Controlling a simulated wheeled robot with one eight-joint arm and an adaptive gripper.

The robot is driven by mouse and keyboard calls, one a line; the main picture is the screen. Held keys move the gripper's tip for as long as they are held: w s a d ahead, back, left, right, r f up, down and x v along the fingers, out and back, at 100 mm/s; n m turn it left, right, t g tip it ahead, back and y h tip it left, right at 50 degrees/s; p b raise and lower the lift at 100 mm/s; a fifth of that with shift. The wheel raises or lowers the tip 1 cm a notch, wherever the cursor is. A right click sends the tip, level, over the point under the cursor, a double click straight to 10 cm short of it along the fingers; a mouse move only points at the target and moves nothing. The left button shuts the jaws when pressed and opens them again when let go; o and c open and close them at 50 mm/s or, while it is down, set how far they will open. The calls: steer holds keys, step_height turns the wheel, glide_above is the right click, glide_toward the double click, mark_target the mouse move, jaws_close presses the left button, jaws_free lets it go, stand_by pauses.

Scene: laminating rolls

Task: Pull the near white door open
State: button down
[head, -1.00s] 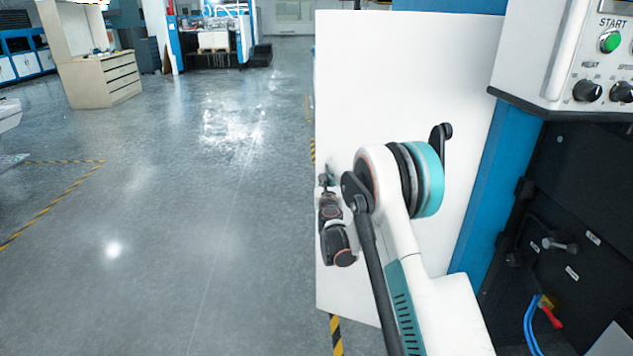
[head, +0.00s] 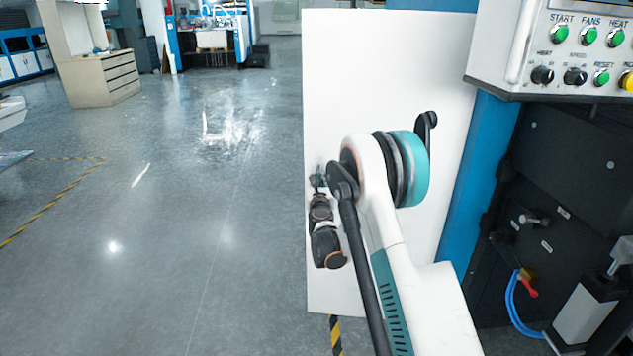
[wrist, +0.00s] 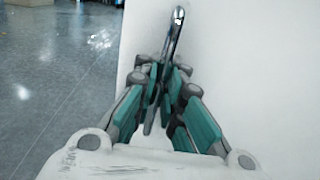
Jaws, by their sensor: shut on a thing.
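The near white door (head: 400,70) stands swung out from the blue machine frame in the head view, with dark machine innards showing to its right. The door also fills the right of the wrist view (wrist: 260,70). A shiny metal handle (wrist: 177,30) sticks up from the door's face near its left edge. My gripper (wrist: 163,75) is shut on this handle in the wrist view. In the head view my gripper (head: 318,180) is small at the door's left edge, and my arm covers part of the door.
A control panel (head: 570,50) with green buttons and black knobs juts out at upper right. Below it are a blue hose (head: 515,300) and metal fittings. The grey floor (head: 190,230) to the left is clear. A wooden drawer cabinet (head: 100,80) stands farther back.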

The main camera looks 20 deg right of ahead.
steer(key=c, duration=2)
jaws_free()
steer(key=v, duration=1.2)
steer(key=shift+r, duration=0.1)
